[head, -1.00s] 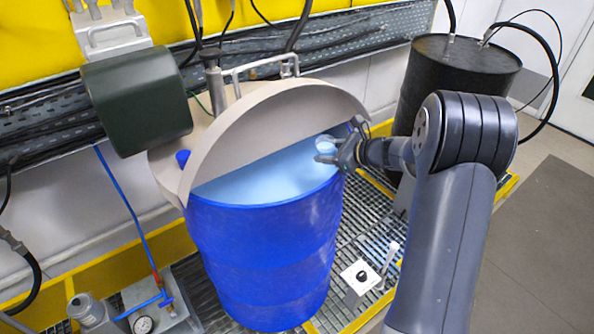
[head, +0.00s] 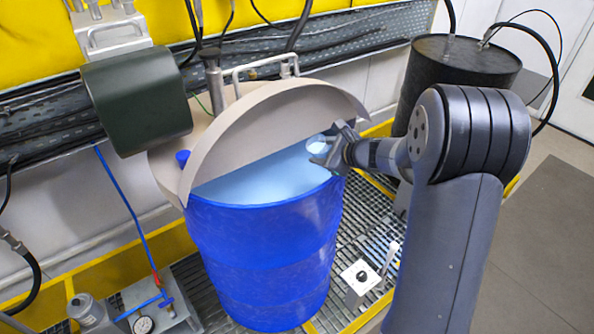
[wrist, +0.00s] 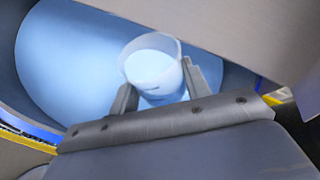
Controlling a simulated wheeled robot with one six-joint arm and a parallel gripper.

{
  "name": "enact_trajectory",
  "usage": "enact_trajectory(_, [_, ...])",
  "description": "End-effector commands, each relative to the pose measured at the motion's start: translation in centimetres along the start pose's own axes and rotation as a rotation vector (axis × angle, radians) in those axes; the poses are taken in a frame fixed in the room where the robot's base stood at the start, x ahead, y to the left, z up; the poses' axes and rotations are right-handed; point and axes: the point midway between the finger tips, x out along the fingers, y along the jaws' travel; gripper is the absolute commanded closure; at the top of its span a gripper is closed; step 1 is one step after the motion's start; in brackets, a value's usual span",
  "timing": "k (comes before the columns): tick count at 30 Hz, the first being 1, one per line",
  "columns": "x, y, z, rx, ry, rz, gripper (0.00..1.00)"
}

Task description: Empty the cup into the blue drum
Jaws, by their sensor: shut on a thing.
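The blue drum (head: 262,262) stands at the centre of the head view. Its beige half lid is raised and light blue liquid (head: 255,183) shows in the opening. My gripper (head: 318,152) is over the right part of the opening, close to the lid. It is shut on a small pale cup (head: 317,143). In the wrist view the cup (wrist: 152,68) sits between the two fingers above the liquid. The cup looks tilted, and pale blue shows within its rim. I cannot tell how much it holds or whether any is pouring out.
The beige lid (head: 275,130) rises just behind the cup. A dark green motor (head: 137,102) is at the left. A black drum (head: 455,75) stands behind my arm. A small switch box (head: 360,278) stands on the grating at the lower right.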

Motion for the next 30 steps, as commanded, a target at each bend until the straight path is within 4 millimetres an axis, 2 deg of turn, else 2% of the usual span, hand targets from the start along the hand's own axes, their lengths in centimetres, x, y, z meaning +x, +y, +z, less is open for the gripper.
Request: enact_trajectory(30, [-0.26, 0.55, 1.07, -0.121, 0.042, -0.05, 0.79])
